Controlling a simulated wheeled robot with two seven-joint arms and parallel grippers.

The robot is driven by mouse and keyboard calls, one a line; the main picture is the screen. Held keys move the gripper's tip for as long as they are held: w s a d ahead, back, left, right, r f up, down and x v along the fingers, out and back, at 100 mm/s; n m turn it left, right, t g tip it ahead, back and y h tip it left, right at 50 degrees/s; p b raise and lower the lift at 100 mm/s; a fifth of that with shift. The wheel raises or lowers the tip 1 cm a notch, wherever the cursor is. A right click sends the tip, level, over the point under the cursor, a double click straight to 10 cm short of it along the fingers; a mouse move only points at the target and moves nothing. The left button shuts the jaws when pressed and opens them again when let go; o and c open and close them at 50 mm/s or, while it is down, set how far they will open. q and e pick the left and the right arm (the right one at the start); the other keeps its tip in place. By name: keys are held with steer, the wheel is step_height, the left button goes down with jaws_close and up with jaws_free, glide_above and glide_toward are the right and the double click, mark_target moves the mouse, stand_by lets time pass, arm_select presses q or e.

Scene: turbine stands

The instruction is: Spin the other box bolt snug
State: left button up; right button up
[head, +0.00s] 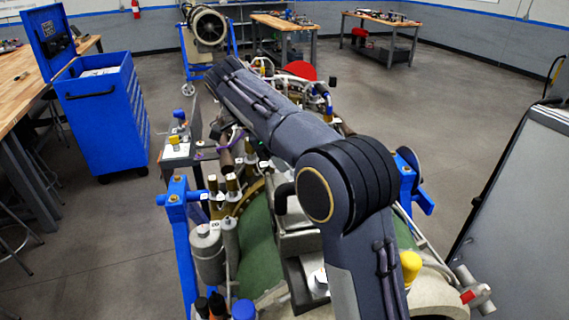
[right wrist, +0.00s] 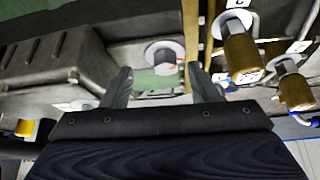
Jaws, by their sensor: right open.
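My right gripper (right wrist: 159,69) is open, its two fingers reaching up from the bottom of the right wrist view with nothing between them. A bolt with a pale round washer and an orange mark (right wrist: 165,57) shows just beyond the fingertips, between them in the picture. I cannot tell the exact distance. A grey ribbed box (right wrist: 55,68) lies left of that bolt. In the head view, a silver bolt (head: 318,281) shows at the near end of the grey box (head: 298,240), partly covered by my right arm. The right fingertips cannot be made out there. My left gripper is out of view.
Brass fittings (right wrist: 243,57) stand close to the right finger. The green turbine casing (head: 257,245) sits in a blue stand (head: 183,235). A blue tool cart (head: 105,120) stands at the left. Open floor (head: 480,110) lies to the right.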

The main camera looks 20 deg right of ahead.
steer(key=shift+f, duration=0.1)
steer(key=shift+d+r, duration=0.1)
steer(key=shift+r, duration=2.4)
steer(key=shift+c, duration=0.3)
steer(key=shift+c, duration=1.1)
